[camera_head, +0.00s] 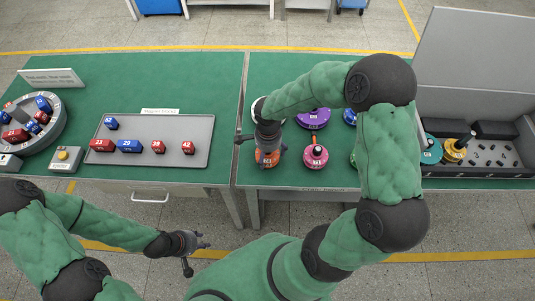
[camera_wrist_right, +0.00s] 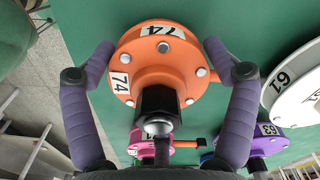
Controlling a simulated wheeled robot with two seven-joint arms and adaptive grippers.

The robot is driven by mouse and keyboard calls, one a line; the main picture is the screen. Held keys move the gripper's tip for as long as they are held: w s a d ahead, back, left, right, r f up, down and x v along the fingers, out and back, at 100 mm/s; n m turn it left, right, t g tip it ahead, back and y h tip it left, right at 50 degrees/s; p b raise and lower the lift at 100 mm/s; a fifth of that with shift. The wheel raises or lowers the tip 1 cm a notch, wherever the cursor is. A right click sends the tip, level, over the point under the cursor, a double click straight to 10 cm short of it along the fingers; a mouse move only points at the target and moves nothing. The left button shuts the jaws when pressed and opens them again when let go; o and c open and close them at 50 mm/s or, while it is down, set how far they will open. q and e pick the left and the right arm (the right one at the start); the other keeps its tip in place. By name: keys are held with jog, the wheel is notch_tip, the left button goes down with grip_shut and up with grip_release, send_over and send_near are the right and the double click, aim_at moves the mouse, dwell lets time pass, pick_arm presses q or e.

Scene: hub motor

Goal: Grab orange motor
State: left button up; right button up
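The orange motor (camera_head: 267,158), a round flanged disc, stands on the green table at the right table's front left, partly hidden under my right gripper (camera_head: 262,143). In the right wrist view the orange motor (camera_wrist_right: 186,82) bears labels reading 74 and has a dark shaft end pointing toward the camera. The purple fingers of my right gripper (camera_wrist_right: 158,48) are spread on either side of it; I cannot tell whether they touch it. My left gripper (camera_head: 197,254) hangs empty and open in front of the left table, away from the motors.
A pink motor (camera_head: 315,157) stands close right of the orange one, with a purple motor (camera_head: 313,119) behind. A white motor (camera_wrist_right: 292,95) lies near in the wrist view. A grey case (camera_head: 475,173) is at right, a grey tray (camera_head: 190,128) with several blocks at left.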

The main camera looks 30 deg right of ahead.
jog(key=c, duration=0.9)
